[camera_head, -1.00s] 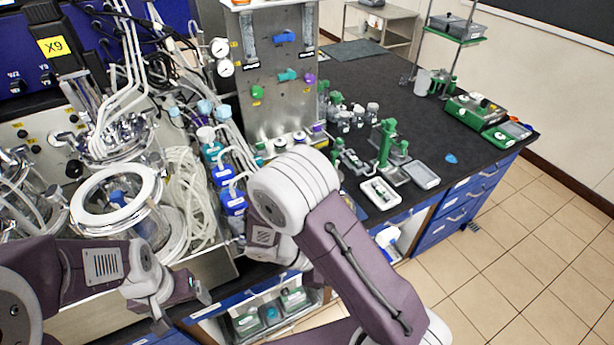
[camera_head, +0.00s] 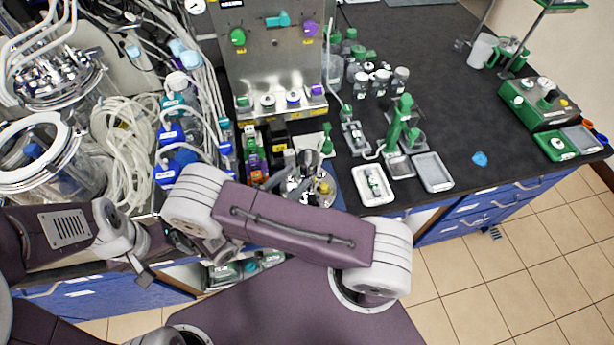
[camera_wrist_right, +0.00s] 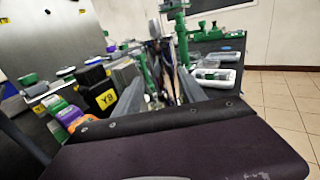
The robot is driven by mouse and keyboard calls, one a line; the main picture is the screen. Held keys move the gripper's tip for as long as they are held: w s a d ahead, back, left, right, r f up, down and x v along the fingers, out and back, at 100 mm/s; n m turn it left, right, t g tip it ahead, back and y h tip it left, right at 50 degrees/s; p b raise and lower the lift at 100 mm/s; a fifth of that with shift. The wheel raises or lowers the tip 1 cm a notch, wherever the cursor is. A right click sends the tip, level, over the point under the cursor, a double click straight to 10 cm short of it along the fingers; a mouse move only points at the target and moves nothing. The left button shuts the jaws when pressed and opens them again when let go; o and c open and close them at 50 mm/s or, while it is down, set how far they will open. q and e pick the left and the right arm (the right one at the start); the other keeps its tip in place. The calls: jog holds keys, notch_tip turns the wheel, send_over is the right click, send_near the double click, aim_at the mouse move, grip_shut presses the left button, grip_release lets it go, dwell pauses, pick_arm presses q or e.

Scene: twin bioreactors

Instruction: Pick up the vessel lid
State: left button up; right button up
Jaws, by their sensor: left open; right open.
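A round metal vessel lid with ports and rods (camera_head: 308,185) sits on the bench front in the head view, partly hidden by my right arm's purple link. Metal parts, probably of this lid, show blurred between the fingers in the right wrist view. My right gripper (camera_wrist_right: 160,98) is open, its two grey fingers on either side of those parts; contact cannot be told. My left gripper (camera_head: 163,260) is open and empty at the bench's front edge, left of the lid. An open glass vessel with a white ring (camera_head: 62,150) stands at far left.
A black box marked Y8 (camera_wrist_right: 104,97) and coloured caps (camera_wrist_right: 70,117) stand left of my right gripper. A green stand (camera_head: 400,120) and white trays (camera_head: 433,170) are right of the lid. Coiled tubes (camera_head: 125,140) and blue-capped bottles (camera_head: 172,135) crowd the left. The right bench is clearer.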

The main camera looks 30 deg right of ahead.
aim_at(302, 175)
jog(key=shift+s+d+r+p, duration=0.1)
jog(key=shift+d+r+p, duration=0.1)
jog(key=shift+d, duration=0.4)
jog(key=shift+d+r+p, duration=0.2)
jog(key=shift+d, duration=0.35)
jog(key=shift+d+f, duration=0.1)
jog(key=shift+d, duration=0.25)
jog(key=shift+w+d+f, duration=0.1)
jog(key=shift+w+d, duration=0.05)
jog(key=shift+w, duration=0.15)
jog(key=p+x, duration=0.1)
jog(key=x, duration=0.3)
jog(key=shift+w+d+p, duration=0.1)
jog(key=shift+d+p, duration=0.25)
jog(key=shift+p, duration=0.05)
jog(key=shift+d, duration=0.2)
pick_arm(q)
jog(key=r, duration=0.3)
jog(key=shift+s, duration=0.3)
pick_arm(e)
jog(key=shift+w, duration=0.1)
jog(key=shift+c, duration=0.3)
grip_shut()
pick_arm(q)
jog(key=shift+r, duration=0.1)
pick_arm(e)
jog(key=shift+w+r, duration=0.1)
jog(key=shift+r, duration=0.1)
